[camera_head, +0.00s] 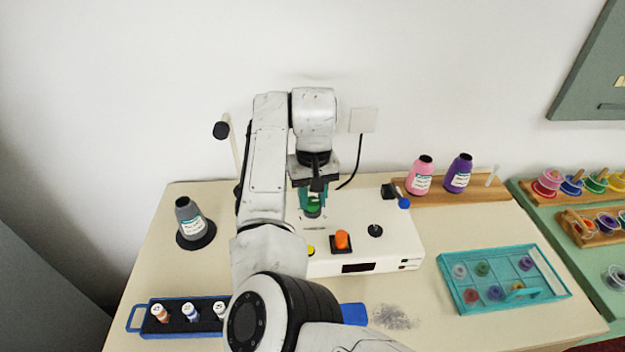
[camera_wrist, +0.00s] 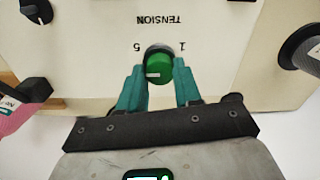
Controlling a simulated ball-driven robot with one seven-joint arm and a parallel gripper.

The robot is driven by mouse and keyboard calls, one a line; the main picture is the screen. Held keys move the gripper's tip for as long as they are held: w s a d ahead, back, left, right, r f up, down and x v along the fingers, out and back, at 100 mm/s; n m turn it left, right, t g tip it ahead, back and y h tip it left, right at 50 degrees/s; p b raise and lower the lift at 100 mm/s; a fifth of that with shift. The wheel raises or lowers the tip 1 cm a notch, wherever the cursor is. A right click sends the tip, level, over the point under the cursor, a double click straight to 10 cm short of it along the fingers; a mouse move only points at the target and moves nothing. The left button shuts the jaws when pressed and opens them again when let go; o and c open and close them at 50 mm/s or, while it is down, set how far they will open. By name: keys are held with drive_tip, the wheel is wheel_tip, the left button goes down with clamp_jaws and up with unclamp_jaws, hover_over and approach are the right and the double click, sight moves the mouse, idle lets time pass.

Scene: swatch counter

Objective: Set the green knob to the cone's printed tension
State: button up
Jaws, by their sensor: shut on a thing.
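The green knob (camera_wrist: 158,68) stands on the white machine (camera_head: 390,243) between the teal fingers of my gripper (camera_wrist: 159,90), which are shut on it. In the wrist view the word TENSION is upside down, with 5 on the left and 1 on the right. A pale mark shows at the knob's lower left. In the head view my gripper (camera_head: 312,198) is over the machine's back left and partly hides the knob. A grey cone (camera_head: 187,213) with a white label stands on a black round base at the left. Its print is too small to read.
A pink cone (camera_head: 419,176) and a purple cone (camera_head: 458,173) stand on a wooden rack at the back. An orange knob (camera_head: 342,239) and a black knob (camera_head: 375,231) are on the machine. A teal tray (camera_head: 548,268) lies right, a blue-framed bottle rack (camera_head: 137,318) front left.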

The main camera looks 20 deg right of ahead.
sight(312, 200)
drive_tip(key=n+p, duration=0.4)
drive_tip(key=shift+r+p, duration=0.2)
drive_tip(key=shift+p, duration=0.2)
drive_tip(key=shift+f+n+p, duration=0.15)
drive_tip(key=shift+n+p, duration=0.65)
drive_tip(key=shift+p, duration=0.05)
drive_tip(key=o, duration=1)
drive_tip(key=shift+o, duration=0.2)
wheel_tip(312, 200, up, 11)
drive_tip(key=shift+f, duration=0.15)
